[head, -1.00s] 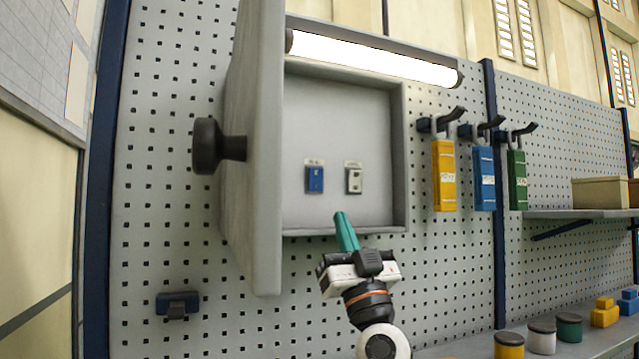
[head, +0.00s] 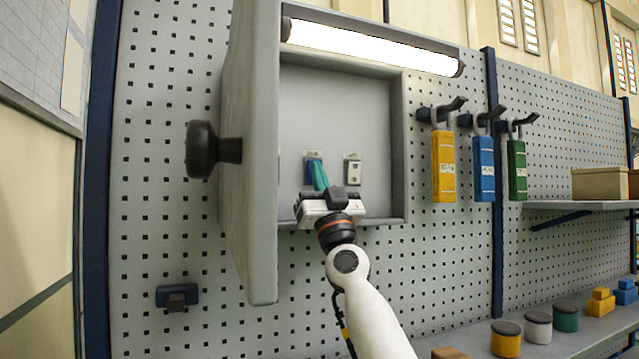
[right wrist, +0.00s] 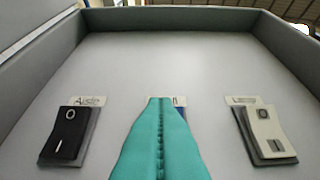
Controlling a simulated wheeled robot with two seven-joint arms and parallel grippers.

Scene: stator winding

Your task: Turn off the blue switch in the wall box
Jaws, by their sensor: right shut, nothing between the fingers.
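The wall box (head: 398,140) is open, its door (head: 255,150) swung out to the left. Inside, the blue switch (head: 312,157) sits on the back panel, partly covered by my right gripper. In the right wrist view only a sliver of blue (right wrist: 181,113) shows behind the fingers. My right gripper (head: 319,174) has teal fingers, shut and empty, pointing into the box at the blue switch. I cannot tell whether they touch it. The switch's position is hidden. My left gripper is out of view.
A white switch (head: 353,171) is right of the blue one. A black switch (right wrist: 70,134), labelled Aisle, is to the left, hidden in the head view. A lamp (head: 370,46) lights the box.

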